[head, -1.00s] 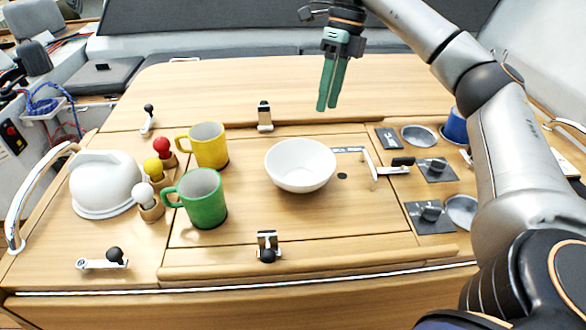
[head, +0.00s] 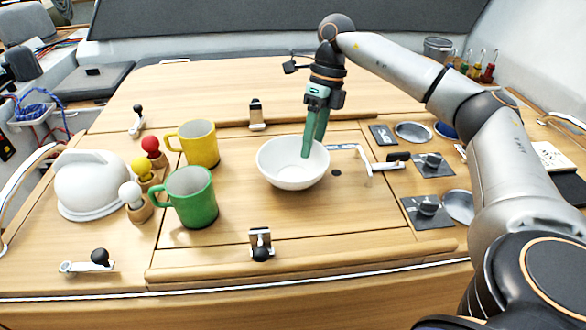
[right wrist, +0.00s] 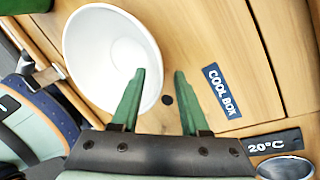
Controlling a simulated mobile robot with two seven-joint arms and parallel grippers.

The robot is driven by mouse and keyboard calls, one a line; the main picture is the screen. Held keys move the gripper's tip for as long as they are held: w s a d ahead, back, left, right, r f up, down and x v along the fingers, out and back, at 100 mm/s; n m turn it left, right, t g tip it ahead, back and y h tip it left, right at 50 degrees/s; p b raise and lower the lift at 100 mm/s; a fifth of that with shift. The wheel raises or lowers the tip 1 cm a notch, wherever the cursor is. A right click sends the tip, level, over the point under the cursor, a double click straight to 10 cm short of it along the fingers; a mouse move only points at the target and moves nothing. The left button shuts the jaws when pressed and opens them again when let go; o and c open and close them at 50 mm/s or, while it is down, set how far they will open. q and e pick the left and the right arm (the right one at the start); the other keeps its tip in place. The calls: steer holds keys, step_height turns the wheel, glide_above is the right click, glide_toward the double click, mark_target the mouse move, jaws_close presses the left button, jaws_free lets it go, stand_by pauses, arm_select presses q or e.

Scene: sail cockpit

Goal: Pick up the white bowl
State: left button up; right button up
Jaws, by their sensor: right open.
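The white bowl (head: 283,172) stands upright on the wooden tabletop, empty as far as I can see. My right gripper (head: 313,148) has green fingers pointing down at the bowl's right rear rim, and it is open. In the right wrist view the bowl (right wrist: 95,50) fills the upper left. There one finger of the right gripper (right wrist: 160,73) overlaps the bowl's rim, while the other is over bare wood outside it. I cannot tell whether a finger touches the bowl. My left gripper is out of view.
A green mug (head: 196,203) and a yellow mug (head: 203,147) stand left of the bowl. Beyond them are colored knobs and a white dome (head: 88,187). A metal latch handle (head: 366,160) lies just right of the bowl.

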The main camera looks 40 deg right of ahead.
jaws_close()
stand_by(1.4)
